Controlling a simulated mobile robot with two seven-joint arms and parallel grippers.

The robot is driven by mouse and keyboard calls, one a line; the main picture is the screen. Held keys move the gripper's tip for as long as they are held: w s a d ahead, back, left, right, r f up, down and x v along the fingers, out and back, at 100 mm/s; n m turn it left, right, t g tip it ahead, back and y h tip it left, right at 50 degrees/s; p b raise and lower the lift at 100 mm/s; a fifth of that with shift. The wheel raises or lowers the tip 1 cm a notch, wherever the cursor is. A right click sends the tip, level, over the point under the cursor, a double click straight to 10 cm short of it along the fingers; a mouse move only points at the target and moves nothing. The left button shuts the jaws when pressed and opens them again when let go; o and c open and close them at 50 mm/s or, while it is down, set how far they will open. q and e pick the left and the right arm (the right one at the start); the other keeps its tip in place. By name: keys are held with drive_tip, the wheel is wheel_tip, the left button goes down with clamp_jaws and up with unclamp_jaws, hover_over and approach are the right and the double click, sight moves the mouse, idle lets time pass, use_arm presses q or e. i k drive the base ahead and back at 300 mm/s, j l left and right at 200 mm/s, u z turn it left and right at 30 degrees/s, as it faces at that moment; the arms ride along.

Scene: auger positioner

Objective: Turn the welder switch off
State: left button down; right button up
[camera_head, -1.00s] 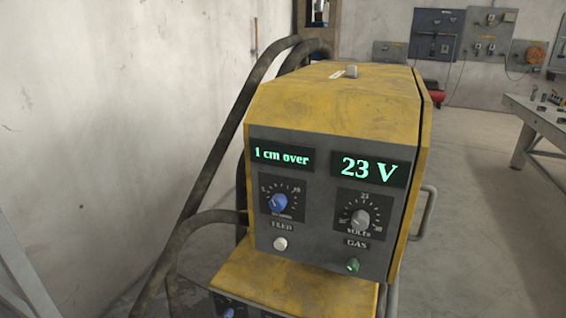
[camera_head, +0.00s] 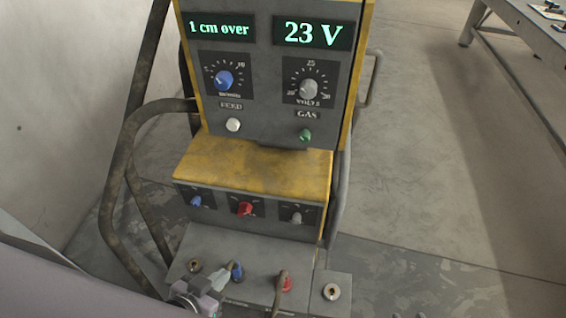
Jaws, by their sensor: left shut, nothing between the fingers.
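The yellow and grey welder (camera_head: 255,165) stands in the middle of the view, its two green displays lit with "1 cm over" and "23 V". On its lower panel is a red rotary knob (camera_head: 244,209) between a small blue knob (camera_head: 197,202) and a grey knob (camera_head: 296,217). None is readably labelled as the switch; the red one looks most like it. My right gripper is out of view.
A red connector (camera_head: 286,284) with a cable and a brass socket (camera_head: 331,291) sit on the bottom ledge. A workbench (camera_head: 520,40) stands at upper right; the floor between is clear.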

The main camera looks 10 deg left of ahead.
sight(245, 209)
drive_tip(key=l+u, duration=0.1)
drive_tip(key=l, duration=0.4)
drive_tip(key=i+l+u, duration=0.15)
drive_tip(key=l, duration=0.8)
drive_tip(key=k, duration=0.05)
